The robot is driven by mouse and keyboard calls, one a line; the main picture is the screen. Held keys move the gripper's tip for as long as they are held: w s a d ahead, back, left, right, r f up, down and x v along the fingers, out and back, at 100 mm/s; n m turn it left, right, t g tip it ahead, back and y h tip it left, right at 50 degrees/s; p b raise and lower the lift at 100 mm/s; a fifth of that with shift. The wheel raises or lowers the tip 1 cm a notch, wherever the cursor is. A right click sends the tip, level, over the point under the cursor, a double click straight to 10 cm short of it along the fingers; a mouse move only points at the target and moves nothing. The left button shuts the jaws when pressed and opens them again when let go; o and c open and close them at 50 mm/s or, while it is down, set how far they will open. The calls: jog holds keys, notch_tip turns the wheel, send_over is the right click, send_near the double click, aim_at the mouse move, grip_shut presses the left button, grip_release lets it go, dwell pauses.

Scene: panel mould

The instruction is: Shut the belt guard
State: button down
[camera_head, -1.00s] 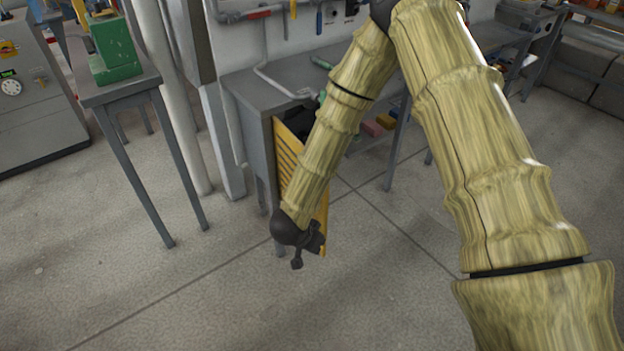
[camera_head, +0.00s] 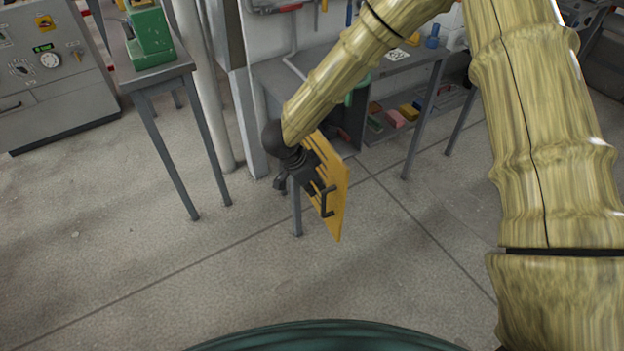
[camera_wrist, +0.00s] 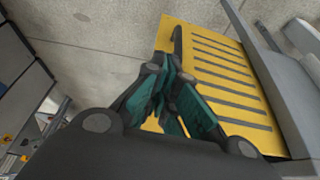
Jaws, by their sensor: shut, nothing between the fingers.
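The yellow belt guard (camera_head: 338,192) stands open, swung out from the grey bench with dark slots in its face. A dark handle (camera_head: 325,200) sticks out near its outer edge. My gripper is at the guard's left side in the head view, level with its upper half. In the wrist view the slotted guard (camera_wrist: 204,29) lies just beyond my gripper (camera_wrist: 170,92), whose teal fingers are shut with nothing between them. The fingers overlap the guard in that view; I cannot tell whether they touch it.
The grey bench (camera_head: 268,72) stands behind the guard, with coloured blocks (camera_head: 396,118) on a low shelf. A grey stand (camera_head: 160,75) with a green machine (camera_head: 150,37) is at the left, beside a pale pipe. The concrete floor (camera_head: 150,270) in front is clear.

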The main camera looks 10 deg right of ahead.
aim_at(333, 190)
jog(key=d+f, duration=0.2)
jog(key=w+d+f+p, duration=0.1)
jog(key=d+f, duration=0.1)
jog(key=f, duration=0.1)
jog(key=shift+d, duration=0.2)
jog(key=shift+w+d, duration=0.25)
jog(key=shift+d, duration=0.5)
